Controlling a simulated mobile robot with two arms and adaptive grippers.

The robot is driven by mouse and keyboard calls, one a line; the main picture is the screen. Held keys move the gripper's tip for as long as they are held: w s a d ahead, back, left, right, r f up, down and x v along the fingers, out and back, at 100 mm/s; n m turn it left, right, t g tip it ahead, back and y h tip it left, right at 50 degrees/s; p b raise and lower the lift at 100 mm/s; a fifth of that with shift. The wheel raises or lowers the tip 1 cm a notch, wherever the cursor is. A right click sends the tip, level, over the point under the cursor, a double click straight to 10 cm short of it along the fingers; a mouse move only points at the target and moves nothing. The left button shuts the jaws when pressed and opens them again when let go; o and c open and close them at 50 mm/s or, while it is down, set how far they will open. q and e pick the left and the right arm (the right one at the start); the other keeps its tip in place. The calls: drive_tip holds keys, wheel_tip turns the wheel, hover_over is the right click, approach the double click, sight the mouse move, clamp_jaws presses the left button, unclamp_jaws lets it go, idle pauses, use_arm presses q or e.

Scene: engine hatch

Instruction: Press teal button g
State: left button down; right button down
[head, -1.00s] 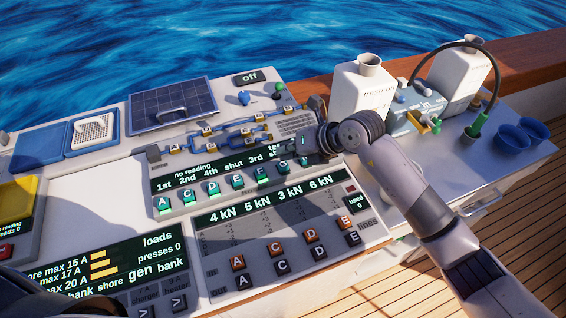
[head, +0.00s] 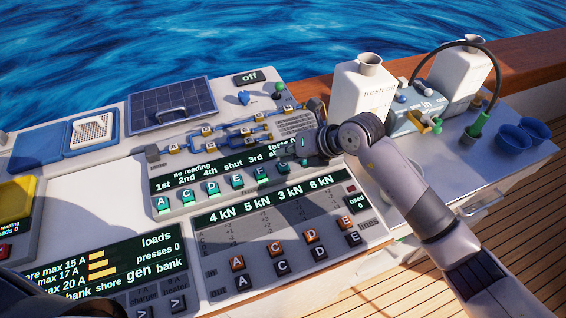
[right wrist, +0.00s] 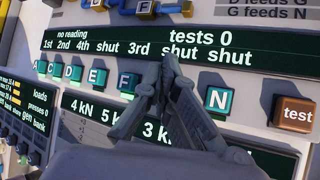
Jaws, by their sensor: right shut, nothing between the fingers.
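A row of lettered teal buttons runs under a display on the sloped console; teal button F (head: 262,174) and teal button N (right wrist: 218,100) show their letters. In the head view a teal button (head: 284,167) just right of F, its letter unreadable, sits where G would be. In the right wrist view that spot between F and N is hidden behind my fingers. My right gripper (head: 304,150) is shut and empty, its tips over the display's lower edge and the row; it also shows in the right wrist view (right wrist: 168,62). Contact cannot be told. My left gripper is not in view.
The display (right wrist: 100,37) reads "no reading", "tests 0". An orange test button (right wrist: 297,113) stands right of N. Below are a force display (head: 270,204) and orange and black lettered buttons. White bottles (head: 362,95) and blue cups (head: 511,138) stand at the right.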

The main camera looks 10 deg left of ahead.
drive_tip(key=shift+f+b, duration=0.55)
drive_tip(key=shift+f, duration=0.3)
idle(0.4)
idle(0.3)
drive_tip(key=shift+r+p, duration=0.95)
drive_tip(key=shift+r, duration=0.3)
drive_tip(key=shift+r, duration=0.1)
wheel_tip(320, 180, up, 4)
drive_tip(key=p, duration=0.2)
drive_tip(key=shift+p, duration=0.4)
drive_tip(key=shift+r+p, duration=0.3)
drive_tip(key=shift+r, duration=0.15)
wheel_tip(320, 180, up, 7)
drive_tip(key=p, duration=0.4)
drive_tip(key=shift+f, duration=0.2)
